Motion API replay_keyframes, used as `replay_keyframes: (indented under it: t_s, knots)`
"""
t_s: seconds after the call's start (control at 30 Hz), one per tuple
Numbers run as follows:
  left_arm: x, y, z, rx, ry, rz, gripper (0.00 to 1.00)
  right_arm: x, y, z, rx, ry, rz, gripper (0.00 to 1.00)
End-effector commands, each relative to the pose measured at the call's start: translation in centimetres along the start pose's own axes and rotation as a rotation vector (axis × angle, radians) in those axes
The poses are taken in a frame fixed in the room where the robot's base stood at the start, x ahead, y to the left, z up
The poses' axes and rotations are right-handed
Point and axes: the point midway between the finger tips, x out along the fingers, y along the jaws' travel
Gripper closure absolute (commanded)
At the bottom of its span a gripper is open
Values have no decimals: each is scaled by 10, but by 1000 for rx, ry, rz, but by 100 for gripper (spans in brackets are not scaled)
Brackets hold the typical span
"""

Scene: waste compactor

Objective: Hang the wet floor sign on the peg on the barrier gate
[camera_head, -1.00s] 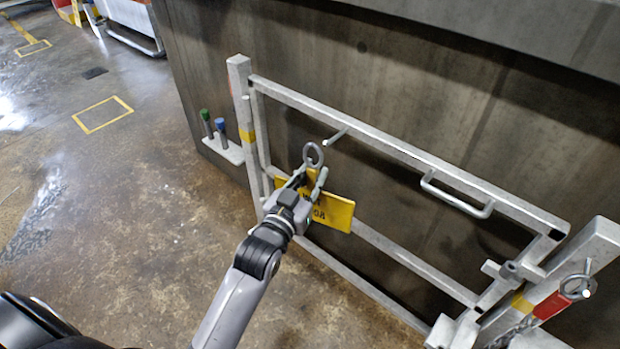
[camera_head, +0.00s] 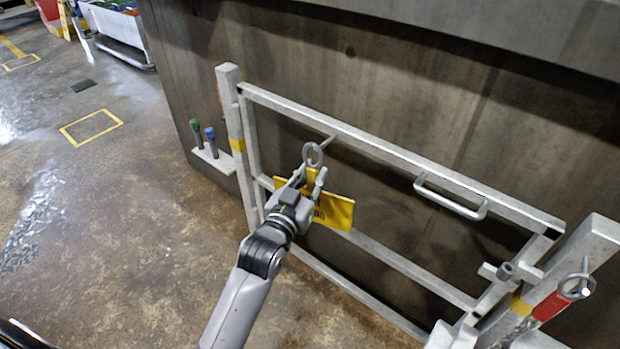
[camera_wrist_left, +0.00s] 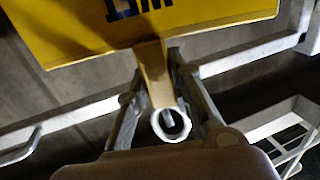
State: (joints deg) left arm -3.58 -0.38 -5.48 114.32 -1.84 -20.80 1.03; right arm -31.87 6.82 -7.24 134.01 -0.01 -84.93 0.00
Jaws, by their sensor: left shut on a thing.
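The yellow wet floor sign (camera_head: 333,211) hangs below my left gripper (camera_head: 308,182), with its grey ring (camera_head: 312,154) sticking up above the fingers. The gripper is shut on the sign's narrow stem under the ring. The peg (camera_head: 329,141) juts from the top rail of the barrier gate (camera_head: 390,152). In the head view the ring overlaps the peg's tip. In the left wrist view the ring (camera_wrist_left: 158,131) shows a grey rod end, seemingly the peg (camera_wrist_left: 168,118), within its opening. I cannot tell whether the peg passes through. My right gripper is out of view.
The gate has a handle (camera_head: 450,203) right of the peg and a red-tagged ring pin (camera_head: 552,306) at its right post. A small shelf (camera_head: 215,160) with green and blue handled tools is at left. A concrete wall stands behind.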

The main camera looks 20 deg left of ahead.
Motion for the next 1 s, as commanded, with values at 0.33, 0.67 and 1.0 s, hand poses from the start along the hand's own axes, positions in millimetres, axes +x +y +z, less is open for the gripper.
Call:
replay_keyframes:
  t_s: [0.33, 0.67, 1.0]
  knots:
    - [20, 6, 2, -1, 3, 1, 100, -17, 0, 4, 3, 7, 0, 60]
    - [34, 10, 7, 0, 1, 0, 100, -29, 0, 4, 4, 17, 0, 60]
    - [38, 10, 12, 0, 1, 0, 100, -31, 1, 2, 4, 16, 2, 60]
